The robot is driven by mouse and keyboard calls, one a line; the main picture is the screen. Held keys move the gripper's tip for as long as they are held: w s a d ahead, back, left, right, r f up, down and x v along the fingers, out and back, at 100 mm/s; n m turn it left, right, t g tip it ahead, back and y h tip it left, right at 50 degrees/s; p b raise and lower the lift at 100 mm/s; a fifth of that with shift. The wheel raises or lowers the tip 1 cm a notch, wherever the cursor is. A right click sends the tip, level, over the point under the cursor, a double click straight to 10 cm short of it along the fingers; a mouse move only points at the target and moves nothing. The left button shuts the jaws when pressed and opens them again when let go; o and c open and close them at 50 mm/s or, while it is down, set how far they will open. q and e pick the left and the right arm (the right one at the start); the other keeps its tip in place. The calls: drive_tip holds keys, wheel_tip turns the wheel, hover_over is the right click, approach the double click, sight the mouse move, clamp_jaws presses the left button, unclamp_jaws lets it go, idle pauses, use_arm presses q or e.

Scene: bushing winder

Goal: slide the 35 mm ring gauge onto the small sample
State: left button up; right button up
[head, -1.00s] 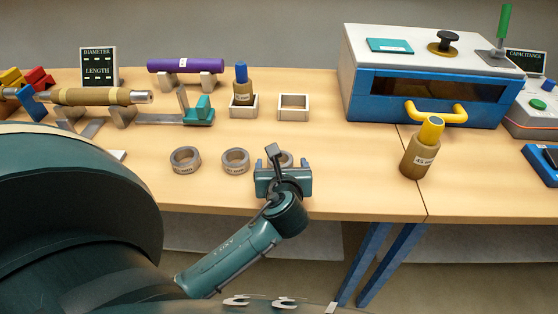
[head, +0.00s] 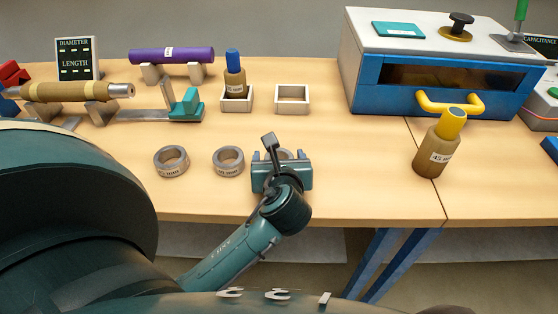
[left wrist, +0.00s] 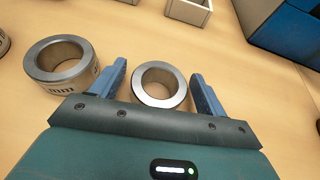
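Three grey metal ring gauges stand in a row near the table's front: a left one (head: 172,168), a middle one (head: 228,168) and a right one, mostly hidden by my left gripper (head: 286,162) in the head view. The labels are too small to read surely. In the left wrist view the right ring gauge (left wrist: 140,88) lies on the table between the open fingers of my left gripper (left wrist: 159,72), not gripped. Another ring (left wrist: 48,76) is just left of the fingers. The small sample (head: 235,79), brown with a blue top, stands upright in a white square holder (head: 237,105). My right gripper is out of view.
An empty white holder (head: 292,108) is right of the sample. A yellow-topped brown sample marked 45 mm (head: 437,148) stands at the right. Behind are a blue-and-white cabinet (head: 440,80), a purple cylinder (head: 172,55) and a brown roll on supports (head: 70,92).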

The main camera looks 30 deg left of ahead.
use_arm(q)
drive_tip(key=c, duration=0.9)
drive_tip(key=shift+c, duration=0.2)
drive_tip(key=shift+r, duration=0.1)
